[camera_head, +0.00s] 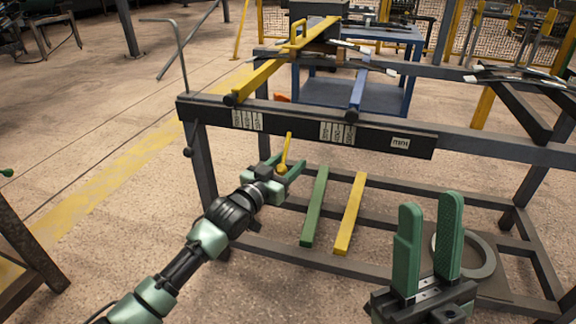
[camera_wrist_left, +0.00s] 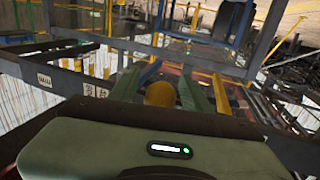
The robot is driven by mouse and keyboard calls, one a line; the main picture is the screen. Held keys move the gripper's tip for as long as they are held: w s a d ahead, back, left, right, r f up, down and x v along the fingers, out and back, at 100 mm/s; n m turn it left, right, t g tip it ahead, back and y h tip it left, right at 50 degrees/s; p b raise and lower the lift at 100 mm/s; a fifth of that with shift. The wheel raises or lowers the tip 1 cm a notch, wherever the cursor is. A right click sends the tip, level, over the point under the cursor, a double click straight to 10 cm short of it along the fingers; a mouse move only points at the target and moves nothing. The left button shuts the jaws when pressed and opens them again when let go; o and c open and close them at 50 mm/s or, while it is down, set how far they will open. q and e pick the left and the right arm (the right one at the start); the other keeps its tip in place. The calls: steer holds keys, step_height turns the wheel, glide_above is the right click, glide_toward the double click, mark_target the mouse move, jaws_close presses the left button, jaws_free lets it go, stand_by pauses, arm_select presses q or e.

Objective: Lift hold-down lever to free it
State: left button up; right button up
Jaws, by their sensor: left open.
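The hold-down lever (camera_head: 288,148) is a thin yellow rod hanging down from the front beam of the dark rack, with a round yellow knob at its lower end. My left gripper (camera_head: 287,166) is open at the knob, with one finger on each side of it. In the left wrist view the knob (camera_wrist_left: 160,94) sits between the two green fingers. I cannot tell whether either finger touches it. My right gripper (camera_head: 431,203) is open and empty at the lower right, in front of the rack.
The dark front beam (camera_head: 290,122) carries white scale labels. Yellow and blue bars (camera_head: 262,76) lie across the rack top. Below, a green bar (camera_head: 315,206) and a yellow bar (camera_head: 350,214) rest on the lower frame, near a grey ring (camera_head: 484,268).

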arm_select(q)
jaws_close()
stand_by(1.5)
